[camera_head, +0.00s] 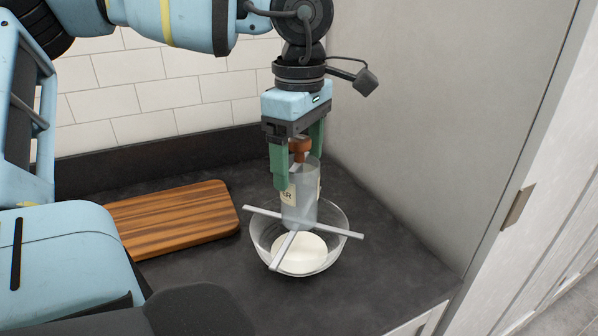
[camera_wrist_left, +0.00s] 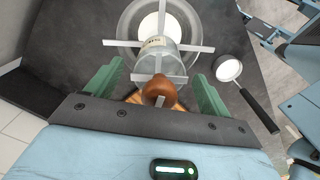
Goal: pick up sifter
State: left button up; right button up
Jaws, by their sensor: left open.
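My left gripper (camera_head: 299,170) points down, open, with its green fingers either side of a clear jar's brown knob (camera_head: 299,144). The jar (camera_head: 302,207) has a pale label ending in "R"; it appears upright on crossed flat metal bars (camera_head: 345,232) over a glass bowl (camera_head: 338,219). In the left wrist view the knob (camera_wrist_left: 157,91) lies between the fingers; contact cannot be told. That view also shows a round, pale-headed tool (camera_wrist_left: 228,68) with a black handle flat on the counter. I cannot tell for certain which of these is the sifter. My right gripper is out of view.
A white rounded thing (camera_head: 300,254) lies in the bowl under the bars. A wooden board (camera_head: 165,218) lies left of the bowl. A tiled wall stands behind and a grey panel (camera_head: 420,110) at the right. Dark counter (camera_head: 375,265) is clear right of the bowl.

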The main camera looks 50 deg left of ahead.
pick_arm(q)
jog(key=shift+f, duration=1.15)
jog(key=c, duration=1.5)
jog(key=shift+c, duration=0.2)
jog(key=shift+r, duration=0.15)
notch_tip(320, 180, up, 10)
jog(key=shift+f, duration=0.1)
